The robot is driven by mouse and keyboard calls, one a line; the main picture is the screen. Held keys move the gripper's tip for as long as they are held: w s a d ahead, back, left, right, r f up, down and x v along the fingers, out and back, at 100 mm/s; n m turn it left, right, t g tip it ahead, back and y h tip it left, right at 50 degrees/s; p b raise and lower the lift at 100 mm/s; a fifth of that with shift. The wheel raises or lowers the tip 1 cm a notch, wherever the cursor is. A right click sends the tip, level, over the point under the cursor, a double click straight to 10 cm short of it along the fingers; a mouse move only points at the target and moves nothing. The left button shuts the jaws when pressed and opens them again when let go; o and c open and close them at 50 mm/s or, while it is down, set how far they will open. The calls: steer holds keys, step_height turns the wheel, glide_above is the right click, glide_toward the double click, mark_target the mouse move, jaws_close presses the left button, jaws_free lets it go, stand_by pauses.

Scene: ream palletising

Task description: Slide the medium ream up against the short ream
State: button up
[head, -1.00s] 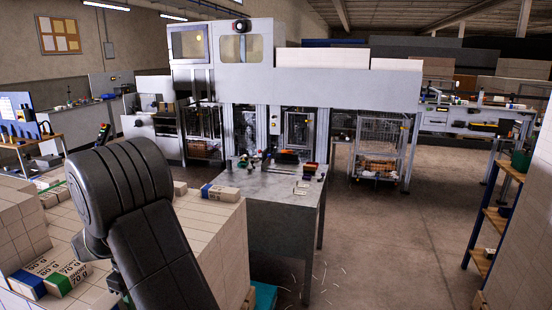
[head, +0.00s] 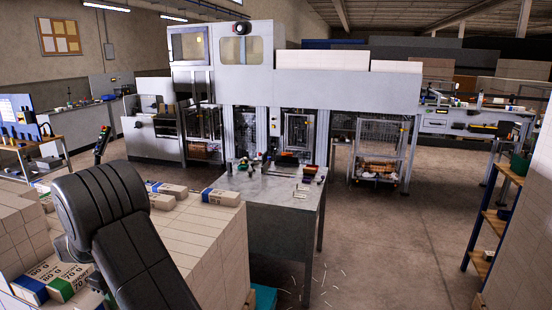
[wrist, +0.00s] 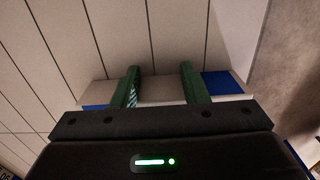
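My gripper (wrist: 158,72) shows in the wrist view with two green fingers held apart. Pale paper with blue patches (wrist: 222,83) lies beyond and partly behind the fingers, reaching past both of them; I cannot tell whether they touch it. In the head view my arm hides the gripper. A white ream with a blue end (head: 222,196) lies on the stack near its far right edge. More pale reams (head: 170,189) lie left of it, partly behind my arm. I cannot tell which ream is medium or short.
The tiled pale stack (head: 215,250) fills the lower left. Blue-marked (head: 30,290) and green-marked (head: 62,288) reams lie at its near left. A grey metal table (head: 270,190) stands beyond, before a large machine. Open floor (head: 390,240) is at right; a shelf (head: 495,225) stands far right.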

steer(key=shift+w+a+p, duration=0.3)
steer(key=shift+a+p, duration=0.05)
steer(key=shift+a, duration=0.75)
steer(key=shift+w+a+p, duration=0.35)
steer(key=shift+a+p, duration=0.05)
steer(key=shift+a, duration=0.75)
steer(key=shift+w+a+p, duration=0.3)
steer(key=shift+a+p, duration=0.05)
steer(key=shift+a, duration=0.75)
steer(key=shift+w+a, duration=0.1)
steer(key=shift+a, duration=0.1)
steer(key=shift+w+a+p, duration=0.2)
steer(key=shift+a+p, duration=0.15)
steer(key=shift+a, duration=0.3)
steer(key=shift+d, duration=0.15)
steer(key=shift+r+p, duration=0.75)
steer(key=shift+r, duration=0.8)
steer(key=shift+s+d+r+p, duration=0.1)
steer(key=shift+d+r+p, duration=0.2)
steer(key=shift+r, duration=0.35)
steer(key=shift+s+d+r+p, duration=0.15)
steer(key=shift+d+r, duration=0.15)
steer(key=shift+r, duration=0.35)
steer(key=shift+s+d+r+p, duration=0.1)
steer(key=shift+d+r+p, duration=0.2)
steer(key=shift+r, duration=0.35)
